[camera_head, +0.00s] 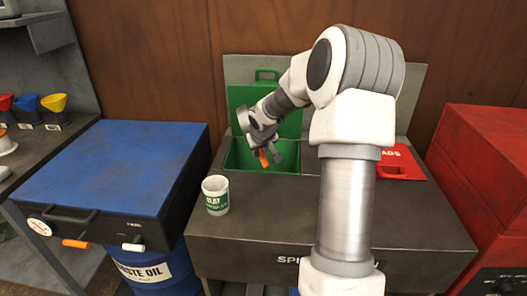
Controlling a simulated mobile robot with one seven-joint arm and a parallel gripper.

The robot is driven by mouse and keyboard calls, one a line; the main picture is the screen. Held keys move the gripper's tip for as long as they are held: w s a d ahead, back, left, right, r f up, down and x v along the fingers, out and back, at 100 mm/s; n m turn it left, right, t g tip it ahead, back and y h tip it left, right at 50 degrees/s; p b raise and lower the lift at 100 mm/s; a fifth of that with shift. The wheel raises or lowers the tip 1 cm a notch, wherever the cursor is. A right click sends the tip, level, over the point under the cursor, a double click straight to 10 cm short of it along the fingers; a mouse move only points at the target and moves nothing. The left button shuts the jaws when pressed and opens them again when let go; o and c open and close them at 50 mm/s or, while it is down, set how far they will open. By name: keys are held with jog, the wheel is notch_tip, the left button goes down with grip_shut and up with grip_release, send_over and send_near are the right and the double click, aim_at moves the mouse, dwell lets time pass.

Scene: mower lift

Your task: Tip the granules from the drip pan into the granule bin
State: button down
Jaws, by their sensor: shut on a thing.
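A green bin (240,157) is sunk in the left part of the dark spill station, with its green lid (290,122) standing open behind it. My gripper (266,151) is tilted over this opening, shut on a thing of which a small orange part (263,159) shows. This looks like part of the drip pan, but the pan's body cannot be made out clearly. No granules can be made out, and the bottom of the bin is out of sight.
A white cup with a green label (215,195) stands on the station's front left edge. A red pads lid (401,164) is to the right, partly behind my arm. A blue-topped waste oil unit (125,168) stands left, a red cabinet (490,165) right.

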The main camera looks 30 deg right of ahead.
jog(key=shift+s+d+r+y+p, duration=0.2)
jog(key=shift+d+y+p, duration=0.3)
jog(key=shift+p, duration=1.2)
jog(key=shift+d+m+t+y+p, duration=0.1)
jog(key=shift+m+t+y+p, duration=0.7)
jog(key=shift+p, duration=3.05)
